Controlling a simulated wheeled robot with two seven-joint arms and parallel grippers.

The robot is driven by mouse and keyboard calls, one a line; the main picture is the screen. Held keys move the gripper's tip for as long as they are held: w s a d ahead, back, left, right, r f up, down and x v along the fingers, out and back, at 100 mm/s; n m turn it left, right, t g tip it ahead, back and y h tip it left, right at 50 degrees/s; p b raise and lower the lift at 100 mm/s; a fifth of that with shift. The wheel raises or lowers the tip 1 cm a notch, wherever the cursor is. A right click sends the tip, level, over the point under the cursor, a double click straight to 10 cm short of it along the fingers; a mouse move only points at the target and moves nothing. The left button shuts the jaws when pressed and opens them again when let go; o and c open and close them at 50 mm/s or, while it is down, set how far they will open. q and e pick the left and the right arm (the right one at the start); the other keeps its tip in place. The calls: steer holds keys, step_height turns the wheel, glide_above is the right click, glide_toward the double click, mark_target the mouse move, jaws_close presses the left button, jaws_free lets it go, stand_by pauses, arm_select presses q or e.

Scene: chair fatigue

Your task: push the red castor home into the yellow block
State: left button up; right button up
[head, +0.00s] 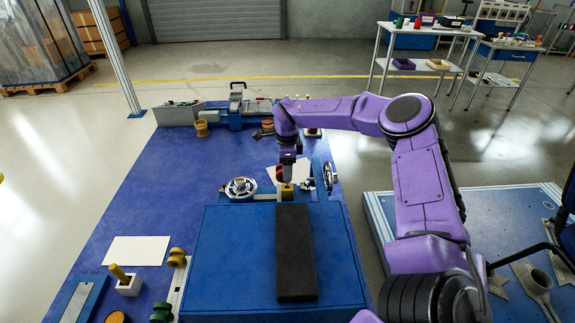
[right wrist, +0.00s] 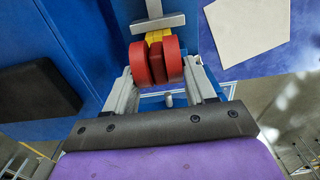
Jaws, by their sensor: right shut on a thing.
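The red castor (right wrist: 142,68) has twin wheels and sits between the grey fingers of my right gripper (right wrist: 160,80). In the head view the right gripper (head: 288,175) points down, shut on the castor (head: 279,174). The yellow block (right wrist: 157,37) lies just beyond the castor in the wrist view, by a grey metal bar. In the head view the block (head: 285,191) is right below the gripper. The castor and block look very close; I cannot tell how deeply the castor sits in it. My left gripper is out of view.
A black pad (head: 295,252) lies on the blue bench top (head: 235,262) in front. Silver wheels (head: 240,188) flank the block, and a white sheet (right wrist: 246,25) lies nearby. A grey and blue machine (head: 236,112) stands behind. The blue mat (head: 165,190) on the left has open room.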

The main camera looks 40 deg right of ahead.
steer(key=shift+f+b, duration=0.8)
steer(key=shift+f, duration=0.5)
steer(key=o, duration=1.1)
steer(key=shift+r, duration=0.15)
step_height(320, 180, up, 10)
steer(key=shift+s+r+p, duration=0.1)
steer(key=shift+r+p, duration=0.1)
steer(key=shift+p, duration=0.15)
